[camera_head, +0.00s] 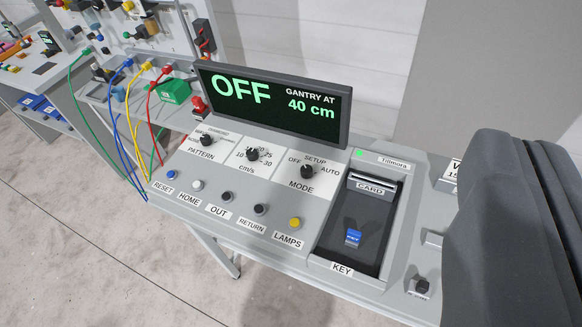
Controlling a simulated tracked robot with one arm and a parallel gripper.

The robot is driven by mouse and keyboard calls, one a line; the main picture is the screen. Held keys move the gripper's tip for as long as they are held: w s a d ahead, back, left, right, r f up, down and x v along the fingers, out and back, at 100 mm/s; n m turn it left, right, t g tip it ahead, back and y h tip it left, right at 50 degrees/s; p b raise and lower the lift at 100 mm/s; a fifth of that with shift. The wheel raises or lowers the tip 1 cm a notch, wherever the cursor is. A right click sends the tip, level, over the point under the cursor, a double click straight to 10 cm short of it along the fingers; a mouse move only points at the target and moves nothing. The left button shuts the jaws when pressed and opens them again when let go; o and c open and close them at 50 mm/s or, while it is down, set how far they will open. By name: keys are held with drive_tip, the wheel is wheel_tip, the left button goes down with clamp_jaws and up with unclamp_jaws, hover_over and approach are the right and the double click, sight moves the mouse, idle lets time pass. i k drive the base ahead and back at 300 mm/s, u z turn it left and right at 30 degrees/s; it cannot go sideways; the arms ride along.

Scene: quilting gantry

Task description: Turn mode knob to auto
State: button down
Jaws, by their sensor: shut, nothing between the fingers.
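The mode knob (307,171) is a small black knob on a white plate of the grey console. OFF is printed at its left, SETUP above, AUTO at its right and MODE below. Its pointer is too small to read surely. My gripper (508,150) is the large dark grey shape at the right edge, close to the camera. Its fingers are together with nothing held. It is apart from the knob, well to its right in the picture, and covers the console's right end.
Pattern (206,139) and cm/s (252,154) knobs sit left of the mode knob. Several push buttons, including yellow LAMPS (294,222), run in front. Coloured cables (123,120) hang at left.

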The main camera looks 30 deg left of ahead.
sight(307, 170)
drive_tip(key=k, duration=0.55)
drive_tip(key=u, duration=0.25)
drive_tip(key=i, duration=1.4)
drive_tip(key=z, duration=0.25)
